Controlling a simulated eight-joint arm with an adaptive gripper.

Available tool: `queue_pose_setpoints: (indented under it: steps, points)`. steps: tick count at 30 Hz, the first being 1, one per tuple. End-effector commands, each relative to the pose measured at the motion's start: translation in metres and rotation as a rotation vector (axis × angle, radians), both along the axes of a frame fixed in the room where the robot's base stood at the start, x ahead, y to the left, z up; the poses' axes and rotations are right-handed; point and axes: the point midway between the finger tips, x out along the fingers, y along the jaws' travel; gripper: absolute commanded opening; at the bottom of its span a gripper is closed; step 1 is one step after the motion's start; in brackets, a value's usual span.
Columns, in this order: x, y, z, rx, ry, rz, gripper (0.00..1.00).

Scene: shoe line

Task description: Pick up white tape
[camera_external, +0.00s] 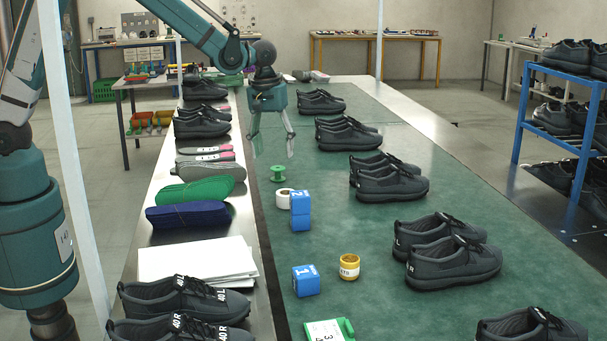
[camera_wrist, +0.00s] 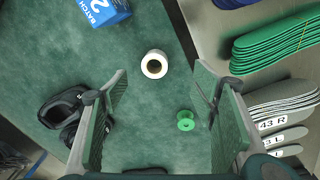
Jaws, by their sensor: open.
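The white tape (camera_external: 284,199) is a small roll on the green belt, partly behind a blue box marked 2 (camera_external: 300,210). In the wrist view the white tape (camera_wrist: 154,64) lies beyond my fingertips, near the middle of the picture, with its dark hole facing up. My gripper (camera_external: 272,150) is open and empty above the belt, farther back than the tape. In the wrist view my gripper (camera_wrist: 160,82) shows its two fingers wide apart. A green spool (camera_external: 278,173) stands on the belt behind the tape; it also shows close to the right finger in the wrist view (camera_wrist: 185,120).
A blue box marked 1 (camera_external: 306,281), a yellow roll (camera_external: 349,267) and a green-and-white item (camera_external: 330,330) stand nearer the camera. Pairs of dark shoes (camera_external: 390,182) line the belt's right. Green insoles (camera_external: 195,191) and a blue stack (camera_external: 187,214) lie on the left ledge.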

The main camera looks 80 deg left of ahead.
Motion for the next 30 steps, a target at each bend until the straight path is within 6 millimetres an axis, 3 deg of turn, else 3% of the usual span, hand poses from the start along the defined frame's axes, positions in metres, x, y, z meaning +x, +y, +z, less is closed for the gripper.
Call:
queue_pose_setpoints:
  steps: [9,15,30]
  points:
    - [0.030,0.013,-0.058,-0.013,0.055,0.113,0.58]
    - [0.039,0.019,-0.082,-0.017,0.078,0.162,0.58]
    - [0.041,0.020,-0.091,-0.018,0.087,0.178,0.58]
